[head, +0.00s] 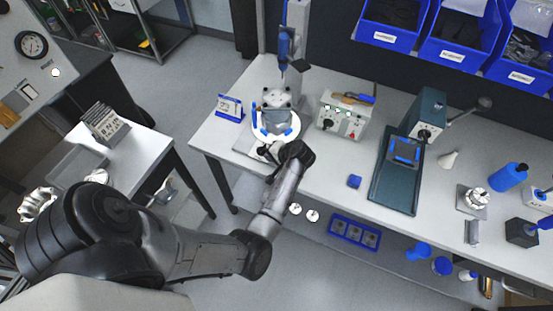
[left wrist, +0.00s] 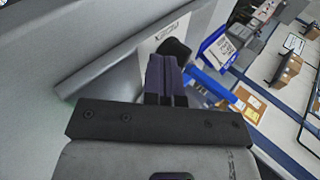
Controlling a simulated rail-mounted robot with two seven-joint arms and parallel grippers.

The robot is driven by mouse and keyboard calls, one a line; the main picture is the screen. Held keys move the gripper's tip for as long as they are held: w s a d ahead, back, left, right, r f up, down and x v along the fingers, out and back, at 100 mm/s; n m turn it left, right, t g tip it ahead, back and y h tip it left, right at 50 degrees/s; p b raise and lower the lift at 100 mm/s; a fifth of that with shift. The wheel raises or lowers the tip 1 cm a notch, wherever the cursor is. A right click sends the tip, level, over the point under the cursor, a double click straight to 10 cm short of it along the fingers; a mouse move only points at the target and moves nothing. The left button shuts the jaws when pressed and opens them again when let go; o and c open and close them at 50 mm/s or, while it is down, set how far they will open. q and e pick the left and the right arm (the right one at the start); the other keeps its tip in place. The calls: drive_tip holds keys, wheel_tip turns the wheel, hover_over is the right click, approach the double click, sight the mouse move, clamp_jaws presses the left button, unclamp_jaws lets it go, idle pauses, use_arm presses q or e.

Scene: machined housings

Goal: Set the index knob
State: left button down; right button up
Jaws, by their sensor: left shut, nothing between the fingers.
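A machined housing (head: 278,120) sits on a round white index table (head: 258,131) with blue marks, on the left part of the bench. My left gripper (head: 265,151) is at the front edge of this fixture, low beside its base. In the left wrist view, the left gripper's fingers (left wrist: 165,75) are together with nothing between them. A black rounded knob (left wrist: 174,48) shows just beyond the fingertips. I cannot tell whether the fingers touch it. The fingers partly hide it, and the knob's setting is not readable. My right gripper is not in view.
A blue-framed card stand (head: 230,107) is left of the fixture and also shows in the left wrist view (left wrist: 217,46). A control box (head: 343,118) stands to the right. The bench front between them is clear.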

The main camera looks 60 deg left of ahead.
use_arm(q)
drive_tip(key=shift+s+a, duration=0.3)
drive_tip(key=shift+a, duration=0.45)
